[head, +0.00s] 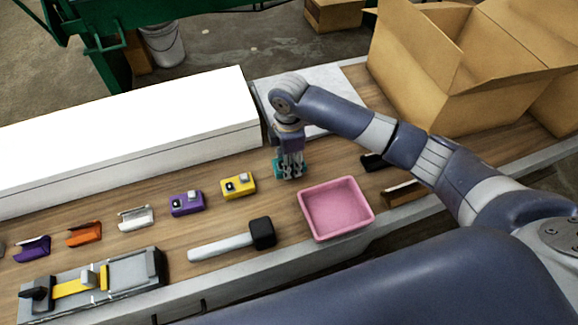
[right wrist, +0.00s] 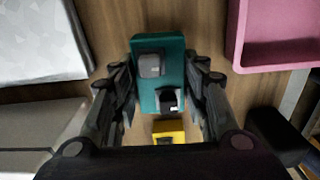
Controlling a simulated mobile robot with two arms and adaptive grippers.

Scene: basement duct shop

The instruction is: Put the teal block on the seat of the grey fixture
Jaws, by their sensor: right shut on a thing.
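The teal block (head: 278,169) is between the fingers of my right gripper (head: 290,174), on or just above the wooden bench top; I cannot tell which. In the right wrist view the teal block (right wrist: 147,97) shows a grey square button and a dark part with a white patch on its top face. The right gripper's fingers (right wrist: 165,95) are shut on its two long sides. The grey fixture (head: 130,269) lies at the front left of the bench, with a yellow strip and a dark knob on it. My left gripper is not in view.
A yellow block (head: 240,191) and a purple block (head: 180,206) stand left of my right gripper. A pink tray (head: 335,239) and a black-headed mallet (head: 222,247) lie in front. A long white box (head: 130,148) lines the back; an open carton (head: 420,90) stands right.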

